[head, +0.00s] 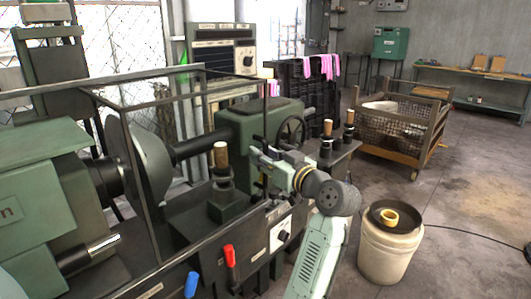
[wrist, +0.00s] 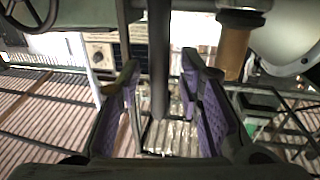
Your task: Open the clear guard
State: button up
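The clear guard (head: 265,120) is a see-through box with a thin dark frame around the lathe's chuck in the head view. One upright bar of its frame stands by my gripper (head: 258,158). In the wrist view a dark upright bar (wrist: 159,65), apparently that same post, runs between the two purple-padded fingers of my gripper (wrist: 160,75). The fingers are apart, with a gap on both sides of the bar. The guard looks closed over the chuck plate (head: 150,165). Its clear panels are hard to make out.
Wooden-topped handles (head: 221,155) stand on the lathe near my arm. A red lever (head: 229,256) and a blue lever (head: 191,285) stick out in front. A cream bucket (head: 386,254) is at right. A mesh cart (head: 405,120) stands behind on open floor.

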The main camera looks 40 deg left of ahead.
jog(key=shift+c, duration=0.2)
grip_shut()
dwell(0.7)
